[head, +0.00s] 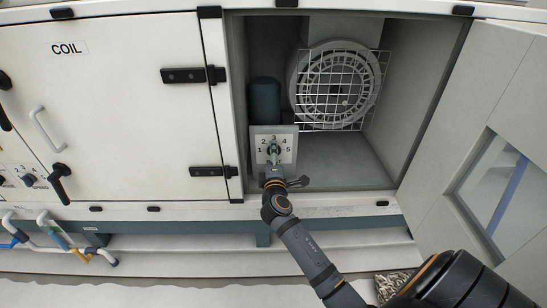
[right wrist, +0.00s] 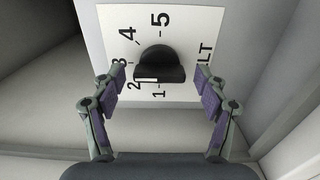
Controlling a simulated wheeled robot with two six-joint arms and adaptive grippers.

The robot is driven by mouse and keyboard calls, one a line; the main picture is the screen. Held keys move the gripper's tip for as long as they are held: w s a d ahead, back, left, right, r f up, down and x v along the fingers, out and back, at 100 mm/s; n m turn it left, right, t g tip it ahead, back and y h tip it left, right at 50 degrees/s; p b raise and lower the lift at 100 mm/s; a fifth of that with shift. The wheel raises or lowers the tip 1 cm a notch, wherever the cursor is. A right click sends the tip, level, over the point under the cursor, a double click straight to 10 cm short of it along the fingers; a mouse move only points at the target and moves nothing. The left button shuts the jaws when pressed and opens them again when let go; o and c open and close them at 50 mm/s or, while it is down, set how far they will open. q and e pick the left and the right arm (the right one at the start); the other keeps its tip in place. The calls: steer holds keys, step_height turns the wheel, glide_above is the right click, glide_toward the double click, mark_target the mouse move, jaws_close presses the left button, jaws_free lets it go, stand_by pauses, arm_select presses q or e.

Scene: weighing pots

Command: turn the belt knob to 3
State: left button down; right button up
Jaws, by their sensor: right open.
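The black belt knob (right wrist: 160,62) stands on a white plate (right wrist: 112,18) with the numbers 1 to 5 around it. A pale mark on the knob's lower left edge faces the side of 1 and 2, seemingly nearer 2. In the head view, the plate (head: 288,134) is at the lower left of the open compartment. My right gripper (right wrist: 162,88) is open, its purple-padded fingers to the left and right of the knob with gaps on both sides. In the head view, the right gripper (head: 274,160) partly hides the knob. My left gripper is not in view.
A round fan (head: 336,86) behind a wire guard (head: 372,112) and a dark cylinder (head: 265,100) stand inside the compartment. Its door (head: 440,165) is open at the right. The closed COIL door (head: 110,110) is at the left.

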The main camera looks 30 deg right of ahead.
steer(key=v, duration=0.7)
steer(key=shift+s, duration=0.3)
steer(key=shift+a, duration=0.1)
